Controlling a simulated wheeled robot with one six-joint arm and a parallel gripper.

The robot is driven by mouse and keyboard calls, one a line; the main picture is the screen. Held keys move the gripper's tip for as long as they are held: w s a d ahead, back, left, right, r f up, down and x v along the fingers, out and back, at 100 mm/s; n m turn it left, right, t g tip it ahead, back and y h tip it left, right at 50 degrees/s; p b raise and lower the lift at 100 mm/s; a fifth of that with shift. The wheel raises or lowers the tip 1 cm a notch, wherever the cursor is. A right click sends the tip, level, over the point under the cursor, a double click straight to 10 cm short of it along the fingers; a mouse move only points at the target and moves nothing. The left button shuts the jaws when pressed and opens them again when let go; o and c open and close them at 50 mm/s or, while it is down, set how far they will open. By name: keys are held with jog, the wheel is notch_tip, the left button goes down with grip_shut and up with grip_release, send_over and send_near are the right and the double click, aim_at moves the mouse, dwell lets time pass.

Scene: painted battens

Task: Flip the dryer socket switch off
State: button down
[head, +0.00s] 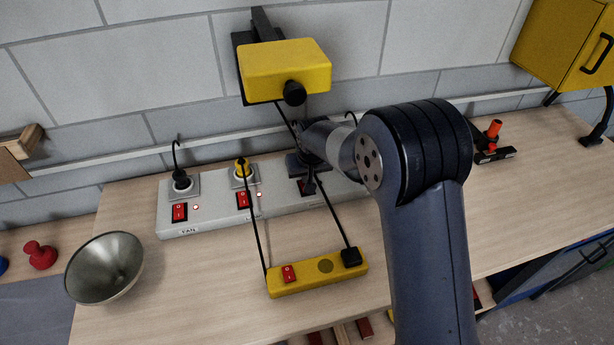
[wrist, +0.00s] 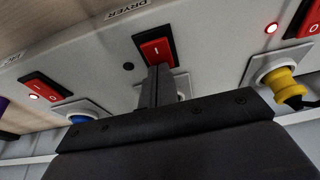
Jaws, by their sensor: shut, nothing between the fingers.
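The dryer switch (wrist: 155,51) is a red rocker on the grey socket panel (wrist: 205,45), under the DRYER label in the wrist view. Its "I" mark shows; part of its lower edge is behind my fingertips. The small lamp (wrist: 128,66) beside it is dark. My gripper (wrist: 158,74) is shut and empty, its tips right at the switch; I cannot tell whether they touch. In the head view my gripper (head: 308,187) is over the panel (head: 215,224), hiding most of the dryer switch.
Neighbouring red switches (wrist: 43,88) have lit lamps. A yellow plug (head: 242,168) and black plug (head: 181,182) sit in sockets to the left. A yellow wall box (head: 285,66) overhangs. A metal bowl (head: 104,268) stands left.

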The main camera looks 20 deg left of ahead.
jog(key=shift+s+d+f, duration=0.1)
jog(key=shift+s, duration=0.05)
jog(key=shift+s+d+b, duration=0.35)
jog(key=shift+s+b, duration=0.05)
jog(key=shift+s, duration=0.2)
jog(key=p+v, duration=0.5)
jog(key=v, duration=0.5)
